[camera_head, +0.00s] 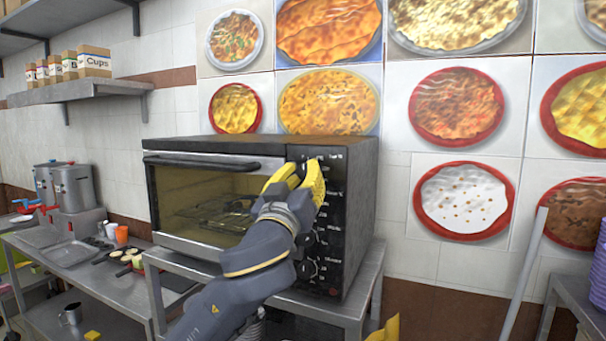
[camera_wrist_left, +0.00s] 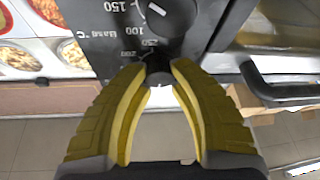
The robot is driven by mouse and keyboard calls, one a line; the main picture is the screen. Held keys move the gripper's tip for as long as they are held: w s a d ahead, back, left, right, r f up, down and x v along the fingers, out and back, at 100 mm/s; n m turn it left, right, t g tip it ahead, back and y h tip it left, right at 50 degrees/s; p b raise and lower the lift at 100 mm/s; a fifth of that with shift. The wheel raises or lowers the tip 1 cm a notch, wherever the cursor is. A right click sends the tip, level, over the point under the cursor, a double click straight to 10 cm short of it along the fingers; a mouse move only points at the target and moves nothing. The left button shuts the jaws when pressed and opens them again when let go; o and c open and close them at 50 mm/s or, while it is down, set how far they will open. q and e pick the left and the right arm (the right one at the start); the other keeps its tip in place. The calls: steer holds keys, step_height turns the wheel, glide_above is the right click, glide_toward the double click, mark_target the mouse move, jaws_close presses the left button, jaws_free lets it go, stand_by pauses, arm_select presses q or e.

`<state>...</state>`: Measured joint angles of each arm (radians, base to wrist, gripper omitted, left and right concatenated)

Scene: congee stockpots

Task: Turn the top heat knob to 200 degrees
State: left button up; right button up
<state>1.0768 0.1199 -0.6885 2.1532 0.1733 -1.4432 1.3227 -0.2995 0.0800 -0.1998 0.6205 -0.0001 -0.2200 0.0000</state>
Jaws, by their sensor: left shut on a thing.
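The oven (camera_head: 210,195) stands on a metal table, with a dark control panel (camera_head: 330,215) on its right side. My left gripper (camera_head: 300,178) is at the upper part of this panel and covers the top heat knob in the head view. In the left wrist view, the fingers of my left gripper (camera_wrist_left: 158,82) are closed around a dark knob (camera_wrist_left: 158,66), with markings such as 200 and 250 beside it. The knob's pointer is hidden. Another knob (camera_wrist_left: 172,14) with a white pointer line is beyond it. A yellow tip (camera_head: 385,331), apparently my right gripper, shows at the bottom edge.
The oven's door handle (camera_head: 200,161) runs left of the panel and also shows in the left wrist view (camera_wrist_left: 280,88). Lower knobs (camera_head: 306,269) sit below my left gripper. A counter (camera_head: 110,285) with pots and cups is at the left. The wall carries food pictures.

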arm_select(q)
jaws_close()
